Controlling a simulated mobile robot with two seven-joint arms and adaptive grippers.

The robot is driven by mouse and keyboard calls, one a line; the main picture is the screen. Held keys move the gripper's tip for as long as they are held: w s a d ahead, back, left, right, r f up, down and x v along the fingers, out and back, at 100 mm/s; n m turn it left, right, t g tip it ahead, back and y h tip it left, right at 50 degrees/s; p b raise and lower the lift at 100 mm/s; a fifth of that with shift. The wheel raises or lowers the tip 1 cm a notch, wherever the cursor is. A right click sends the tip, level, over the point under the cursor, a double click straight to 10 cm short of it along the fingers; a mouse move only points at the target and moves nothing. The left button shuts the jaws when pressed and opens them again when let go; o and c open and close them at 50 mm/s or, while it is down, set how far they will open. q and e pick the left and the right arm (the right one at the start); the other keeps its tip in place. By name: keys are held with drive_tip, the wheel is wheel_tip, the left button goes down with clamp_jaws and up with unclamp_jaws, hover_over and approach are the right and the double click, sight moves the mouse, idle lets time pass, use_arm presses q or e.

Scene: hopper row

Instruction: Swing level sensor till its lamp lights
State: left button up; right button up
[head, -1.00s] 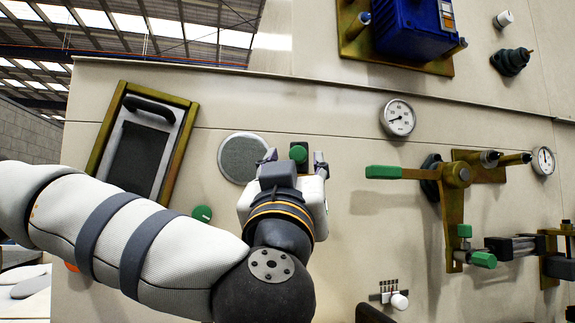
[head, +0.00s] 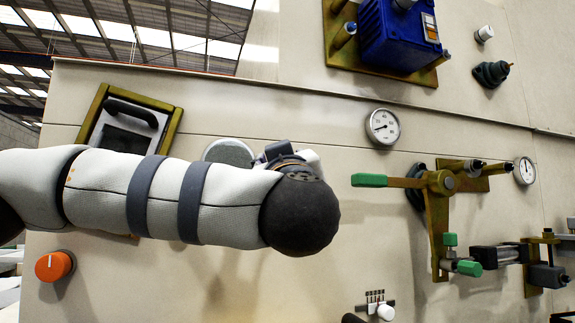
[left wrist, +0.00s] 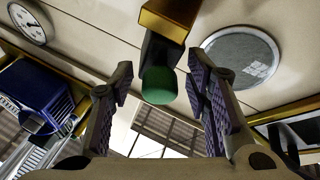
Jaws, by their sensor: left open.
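In the left wrist view a green-ended handle (left wrist: 158,85) on a dark stem hangs from a brass-coloured bar (left wrist: 170,16). My left gripper (left wrist: 157,75) is open, with one finger on each side of the green end; gaps show on both sides. In the head view my left arm covers the green end and most of the gripper (head: 283,153). I cannot tell for sure whether this handle belongs to the level sensor. I cannot pick out its lamp or a lit light. My right gripper is not in view.
A round grey mesh disc (head: 229,152) and a framed hatch (head: 130,125) are by the arm. An orange knob (head: 54,266) is below. To the right are a gauge (head: 382,127), a green-handled lever (head: 369,180), and a blue box (head: 398,35) above.

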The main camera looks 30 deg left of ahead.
use_arm(q)
drive_tip(key=shift+s, duration=0.1)
drive_tip(key=c, duration=0.9)
drive_tip(key=shift+r, duration=0.1)
idle(0.6)
drive_tip(key=o, duration=0.9)
drive_tip(key=shift+a, duration=0.1)
drive_tip(key=v, duration=0.7)
drive_tip(key=shift+s, duration=0.2)
